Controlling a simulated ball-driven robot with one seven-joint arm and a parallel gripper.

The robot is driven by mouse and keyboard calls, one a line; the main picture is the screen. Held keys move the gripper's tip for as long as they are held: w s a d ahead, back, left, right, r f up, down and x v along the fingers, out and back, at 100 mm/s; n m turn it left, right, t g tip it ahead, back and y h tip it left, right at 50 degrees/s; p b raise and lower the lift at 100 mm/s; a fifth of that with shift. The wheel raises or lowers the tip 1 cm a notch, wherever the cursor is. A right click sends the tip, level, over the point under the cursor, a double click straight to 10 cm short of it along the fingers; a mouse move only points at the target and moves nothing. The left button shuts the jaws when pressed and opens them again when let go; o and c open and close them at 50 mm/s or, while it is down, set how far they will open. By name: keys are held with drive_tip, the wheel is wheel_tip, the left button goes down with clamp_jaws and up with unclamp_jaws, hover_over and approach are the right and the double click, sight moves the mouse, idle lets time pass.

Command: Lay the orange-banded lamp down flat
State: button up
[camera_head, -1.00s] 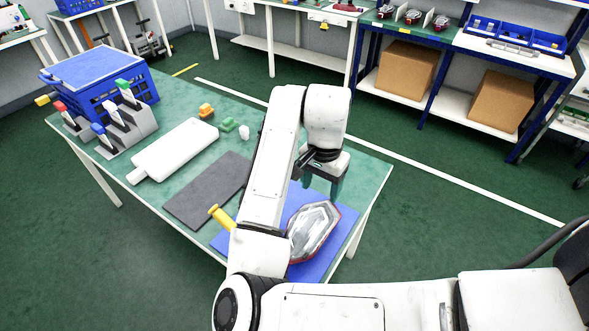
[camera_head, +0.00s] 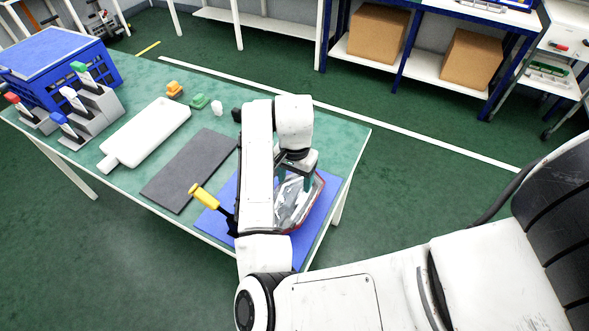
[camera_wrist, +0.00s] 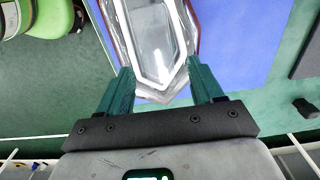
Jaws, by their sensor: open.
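A lamp (camera_head: 301,207) with a clear lens and a red rim lies on the blue mat (camera_head: 325,205) near the table's right end. My arm hides part of it in the head view, and no orange band shows. I cannot tell how far it is tilted. My gripper (camera_head: 294,179) is at the lamp's far end, fingers pointing down. In the wrist view the lamp (camera_wrist: 153,35) reaches between the two teal fingers of my gripper (camera_wrist: 162,80). The fingers are apart, and I cannot tell whether either touches the lamp.
A yellow-handled tool (camera_head: 200,194) lies at the mat's left edge. Left of it are a dark grey mat (camera_head: 188,170), a white paddle-shaped board (camera_head: 148,132), a holder with coloured-top items (camera_head: 95,105) and a blue crate (camera_head: 95,68). Small orange (camera_head: 174,89) and green (camera_head: 200,101) blocks lie behind.

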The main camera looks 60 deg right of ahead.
drive_tip(key=shift+f, duration=0.25)
drive_tip(key=shift+r, duration=0.1)
clamp_jaws()
idle(0.9)
